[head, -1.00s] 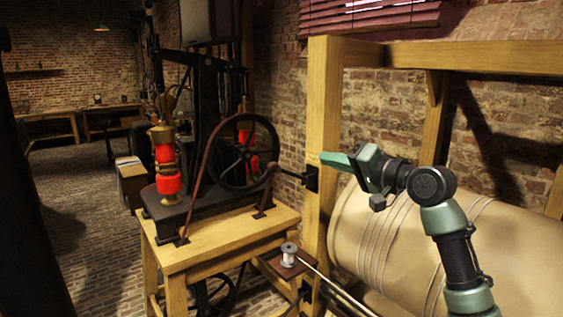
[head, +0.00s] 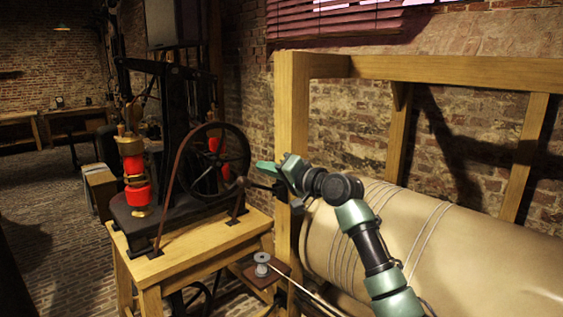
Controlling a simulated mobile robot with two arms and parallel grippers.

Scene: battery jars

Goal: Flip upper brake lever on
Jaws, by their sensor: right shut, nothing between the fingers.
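A dark lever with a rounded knob (head: 241,182) sticks out leftward from a black bracket (head: 281,192) on the upright wooden post; I take it to be the upper brake lever. My right gripper (head: 263,167) comes in from the right, its green fingers shut and empty, pointing left. In the picture its fingertips are just above the lever, between knob and bracket. I cannot tell whether they touch it. The gripper body hides part of the post. My left gripper is not in view.
A beam engine with a black flywheel (head: 207,162) and red cylinders stands on a wooden table (head: 185,257) to the left. The wooden frame post (head: 292,110) and a large cream roll (head: 450,250) lie to the right. A metal spool (head: 262,264) sits on a small shelf below the lever.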

